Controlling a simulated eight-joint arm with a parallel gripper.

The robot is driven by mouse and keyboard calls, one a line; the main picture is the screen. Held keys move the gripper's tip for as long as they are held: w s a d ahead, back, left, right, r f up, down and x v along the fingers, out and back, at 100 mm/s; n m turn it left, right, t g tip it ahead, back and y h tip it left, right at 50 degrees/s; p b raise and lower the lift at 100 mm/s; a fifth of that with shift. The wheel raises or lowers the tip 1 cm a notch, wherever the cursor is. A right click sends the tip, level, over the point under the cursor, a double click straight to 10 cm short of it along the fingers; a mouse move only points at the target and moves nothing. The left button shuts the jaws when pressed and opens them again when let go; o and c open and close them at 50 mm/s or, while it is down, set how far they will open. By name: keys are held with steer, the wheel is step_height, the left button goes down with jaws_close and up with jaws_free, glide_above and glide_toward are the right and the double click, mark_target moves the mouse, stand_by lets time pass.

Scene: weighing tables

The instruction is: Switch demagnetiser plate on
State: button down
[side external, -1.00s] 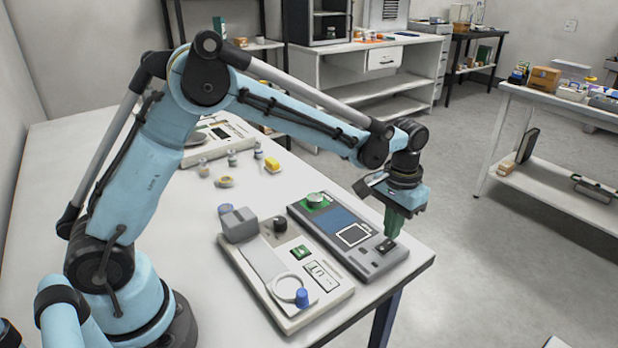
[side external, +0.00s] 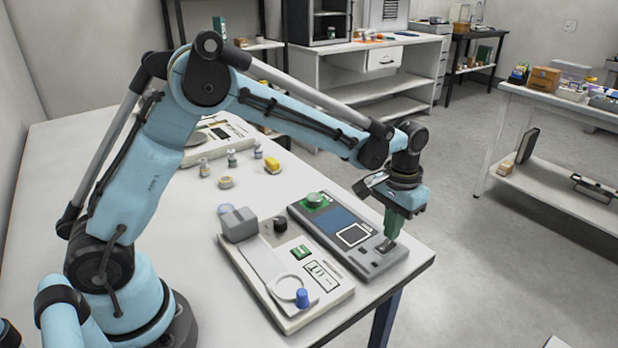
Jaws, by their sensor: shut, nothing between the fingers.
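A cream device (side external: 255,268) with a grey block, a ring and a blue knob (side external: 302,298) stands close on the left. The table's right edge is close to the grey device.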

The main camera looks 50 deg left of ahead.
mark_target(388, 242)
steer(key=shift+f, duration=0.8)
stand_by(0.4)
steer(key=shift+r, duration=3.5)
steer(key=s+a+r+t, duration=0.3)
steer(key=s+a+r, duration=0.2)
steer(key=s+r, duration=0.15)
steer(key=s+a+f+t, duration=0.2)
steer(key=s+a+t, duration=0.1)
steer(key=s, duration=0.8)
steer(key=shift+a+f+t, duration=0.2)
steer(key=shift+a+t, duration=0.05)
steer(key=shift+t, duration=0.35)
